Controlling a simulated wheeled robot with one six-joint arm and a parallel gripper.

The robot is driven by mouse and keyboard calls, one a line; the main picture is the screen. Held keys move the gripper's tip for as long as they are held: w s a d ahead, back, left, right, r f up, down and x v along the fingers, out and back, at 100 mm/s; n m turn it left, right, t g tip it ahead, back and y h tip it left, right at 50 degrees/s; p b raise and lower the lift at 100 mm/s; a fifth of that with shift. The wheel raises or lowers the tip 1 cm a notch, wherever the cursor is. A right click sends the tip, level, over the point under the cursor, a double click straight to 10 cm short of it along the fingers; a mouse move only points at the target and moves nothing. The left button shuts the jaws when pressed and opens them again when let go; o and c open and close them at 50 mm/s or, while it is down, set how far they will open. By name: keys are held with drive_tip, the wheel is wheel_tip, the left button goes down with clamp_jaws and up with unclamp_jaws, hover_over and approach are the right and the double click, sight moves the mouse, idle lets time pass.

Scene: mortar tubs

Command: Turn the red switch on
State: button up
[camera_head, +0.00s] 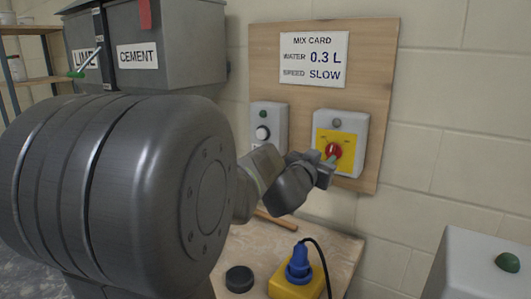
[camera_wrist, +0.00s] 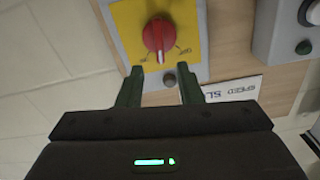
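The red switch (camera_head: 333,151) is a rotary knob on a yellow plate (camera_head: 347,140), on a grey box (camera_head: 349,121) fixed to a wooden board. In the wrist view the red knob (camera_wrist: 157,37) has a white mark at its end towards the unlit grey lamp (camera_wrist: 169,80); the small labels beside it are not readable. The lamp also shows above the knob in the head view (camera_head: 336,122). My gripper (camera_wrist: 161,74) is open and empty, its green fingers apart and close to the knob. In the head view my gripper (camera_head: 326,167) overlaps the box's lower left, so contact is hard to tell.
Left of the switch box is another grey box with a white-marked dial (camera_head: 262,132). A mix card (camera_head: 313,59) hangs above. Below are a table (camera_head: 257,240), a blue plug on a yellow block (camera_head: 298,270) and a black disc (camera_head: 239,278). A grey box with a green button (camera_head: 508,262) stands lower right.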

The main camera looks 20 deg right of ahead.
sight(331, 150)
drive_tip(key=x, duration=0.5)
drive_tip(key=shift+w+d, duration=0.2)
drive_tip(key=shift+d, duration=0.1)
clamp_jaws()
